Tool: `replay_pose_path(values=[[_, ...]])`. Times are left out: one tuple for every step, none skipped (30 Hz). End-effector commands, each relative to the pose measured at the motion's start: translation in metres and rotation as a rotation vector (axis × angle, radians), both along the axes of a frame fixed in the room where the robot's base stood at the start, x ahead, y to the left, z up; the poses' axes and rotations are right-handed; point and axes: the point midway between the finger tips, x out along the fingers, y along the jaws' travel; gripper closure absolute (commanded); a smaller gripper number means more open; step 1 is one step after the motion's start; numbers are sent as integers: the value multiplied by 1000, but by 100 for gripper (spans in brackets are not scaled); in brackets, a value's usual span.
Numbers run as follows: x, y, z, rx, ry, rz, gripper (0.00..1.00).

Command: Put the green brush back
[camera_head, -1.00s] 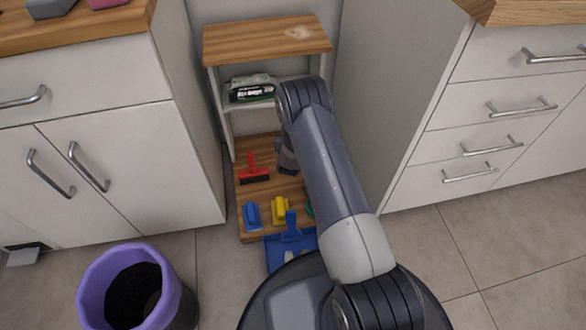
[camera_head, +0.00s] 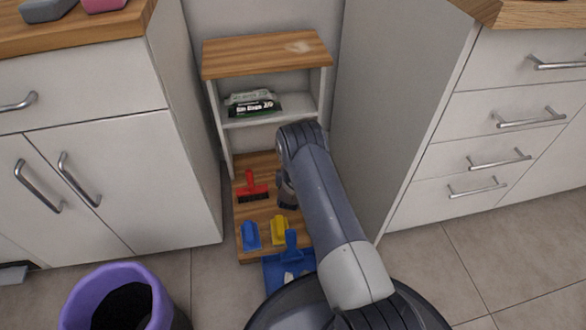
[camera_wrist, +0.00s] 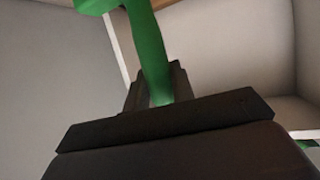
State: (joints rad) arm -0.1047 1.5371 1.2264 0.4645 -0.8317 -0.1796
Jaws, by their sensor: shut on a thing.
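The green brush shows in the wrist view as a green handle (camera_wrist: 150,55) running up from between the dark fingers of my gripper (camera_wrist: 158,92). My gripper is shut on it. In the head view my gripper (camera_head: 287,192) is low over the wooden bottom board (camera_head: 262,165) of the small shelf unit, right of a red brush (camera_head: 252,188). My arm hides the green brush there, so I cannot tell whether it touches the board.
A blue brush (camera_head: 250,236) and a yellow brush (camera_head: 280,231) are at the board's front. A blue dustpan (camera_head: 288,262) lies before it. White cabinets flank the unit. A purple-rimmed bin (camera_head: 85,295) stands front left. Packages (camera_head: 253,103) lie on the middle shelf.

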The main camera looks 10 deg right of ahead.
Motion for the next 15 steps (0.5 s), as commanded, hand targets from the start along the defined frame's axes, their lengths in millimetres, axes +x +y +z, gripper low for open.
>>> replay_pose_path(values=[[0,0,-1,0,0,0,74],[0,0,-1,0,0,0,72],[0,0,-1,0,0,0,68],[0,0,-1,0,0,0,66],[0,0,0,0,0,0,64],[0,0,0,0,0,0,60],[0,0,0,0,0,0,58],[0,0,0,0,0,0,55],[0,0,0,0,0,0,55],[0,0,0,0,0,0,55],[0,0,0,0,0,0,55],[0,0,0,0,0,0,55],[0,0,0,0,0,0,55],[0,0,0,0,0,0,55],[0,0,0,0,0,0,55]])
